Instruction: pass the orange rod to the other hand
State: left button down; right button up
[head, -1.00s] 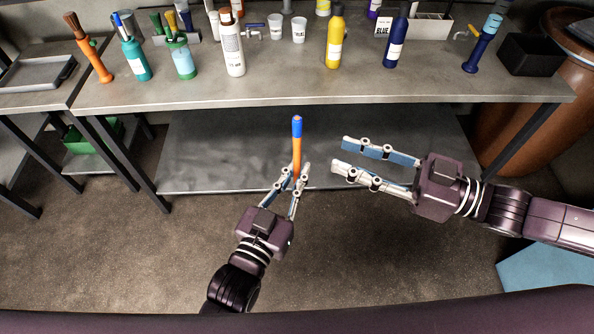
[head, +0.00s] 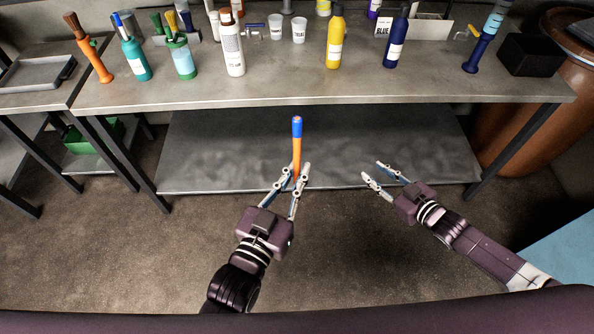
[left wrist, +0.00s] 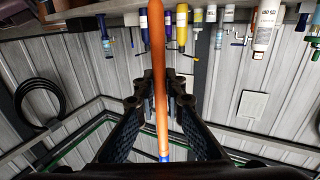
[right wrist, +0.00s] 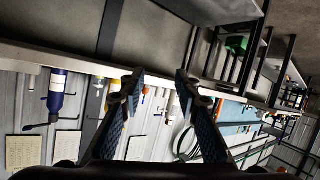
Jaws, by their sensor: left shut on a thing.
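The orange rod (head: 297,155) has a blue upper end and stands roughly upright in front of the bench in the head view. My left gripper (head: 297,175) is shut on its lower part. In the left wrist view the rod (left wrist: 160,70) runs between the left fingers (left wrist: 160,90), with a blue piece at the bottom of the picture. My right gripper (head: 373,170) is to the right of the rod, apart from it, open and empty. In the right wrist view its fingers (right wrist: 160,82) are spread with nothing between them.
The bench (head: 330,90) stands ahead, carrying a white bottle (head: 232,50), a yellow bottle (head: 335,40), a blue bottle (head: 396,42) and cups. A lower shelf (head: 225,150) lies under it. A brown barrel (head: 560,110) stands at the right. Between my grippers is free space.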

jog(key=s+d+f+m+g+h, duration=0.2)
jog(key=s+d+f+h, duration=0.1)
jog(key=s+f, duration=0.8)
jog(key=s+d+f+m+g+h, duration=0.25)
jog(key=s+f, duration=0.35)
jog(key=f, duration=1)
jog(key=s+a+f+g, duration=0.2)
jog(key=s+f, duration=0.2)
jog(key=s, duration=0.6)
jog(key=s+a+f+g, duration=0.2)
jog(key=s+f, duration=0.2)
jog(key=s, duration=0.6)
jog(key=s+a+f+m+g+h, duration=0.1)
jog(key=s+a+f+g, duration=0.2)
jog(key=s, duration=0.7)
jog(key=shift+s+f, duration=0.25)
jog(key=shift+f, duration=0.3)
jog(key=shift+s, duration=0.45)
